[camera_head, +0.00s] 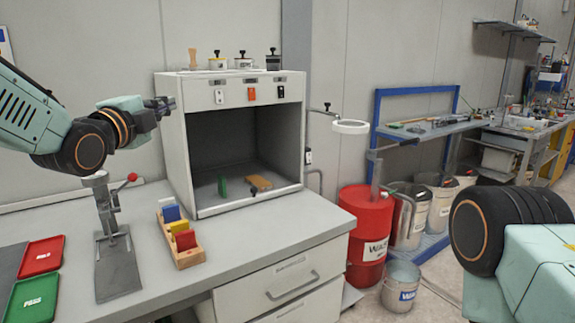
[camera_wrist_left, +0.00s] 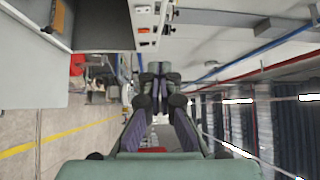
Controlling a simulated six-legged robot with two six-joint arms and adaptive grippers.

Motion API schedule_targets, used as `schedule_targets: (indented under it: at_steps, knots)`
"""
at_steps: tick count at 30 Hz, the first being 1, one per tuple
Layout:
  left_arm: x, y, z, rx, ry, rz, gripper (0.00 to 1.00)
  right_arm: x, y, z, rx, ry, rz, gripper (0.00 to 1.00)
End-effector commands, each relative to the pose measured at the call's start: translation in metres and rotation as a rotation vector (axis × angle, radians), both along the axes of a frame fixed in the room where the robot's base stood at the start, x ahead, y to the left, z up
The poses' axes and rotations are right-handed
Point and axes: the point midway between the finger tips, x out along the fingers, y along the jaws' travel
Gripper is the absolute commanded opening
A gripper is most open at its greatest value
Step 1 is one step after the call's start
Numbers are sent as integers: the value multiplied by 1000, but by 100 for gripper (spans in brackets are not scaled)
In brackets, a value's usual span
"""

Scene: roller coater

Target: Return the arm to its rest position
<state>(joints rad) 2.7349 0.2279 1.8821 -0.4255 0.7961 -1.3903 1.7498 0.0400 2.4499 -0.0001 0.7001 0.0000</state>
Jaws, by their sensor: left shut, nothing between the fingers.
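My left arm comes in from the left in the head view, raised above the bench. Its gripper (camera_head: 160,104) is beside the upper left edge of the grey cabinet (camera_head: 190,140). In the left wrist view the gripper's fingers (camera_wrist_left: 158,72) are together with nothing between them. I cannot tell whether the gripper touches the cabinet. Part of my right arm (camera_head: 505,235) shows at the lower right of the head view; its gripper is out of the picture.
The bench (camera_head: 255,245) holds a lever press (camera_head: 112,240), a wooden rack (camera_head: 190,257) of coloured plates, a red tray (camera_head: 40,256) and a green tray (camera_head: 34,298). A red drum (camera_head: 366,232) and a bucket (camera_head: 401,287) stand on the floor to the right.

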Motion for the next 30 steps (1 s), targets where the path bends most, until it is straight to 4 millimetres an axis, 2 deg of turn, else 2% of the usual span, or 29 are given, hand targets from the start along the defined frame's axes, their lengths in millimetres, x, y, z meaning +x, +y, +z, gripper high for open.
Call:
schedule_targets:
  at_steps: [8,11,15,20,24,26,30]
  knots:
    - [-6,1,-26,-335,125,10,0,0,0,0,0,0,0,40]
    - [-13,0,-60,-512,222,32,0,0,0,-1,0,0,0,40]
    - [-33,-4,-151,-792,427,118,0,0,0,-8,0,0,0,40]
    - [-69,-8,-250,-1027,625,260,0,0,0,-15,0,0,0,40]
    - [-112,-10,-332,-1178,777,412,0,0,0,-21,0,0,0,40]
    - [-134,-11,-366,-1230,837,486,0,0,0,-24,0,0,0,40]
    - [-191,-13,-438,-1318,965,666,0,0,0,-31,0,0,0,40]
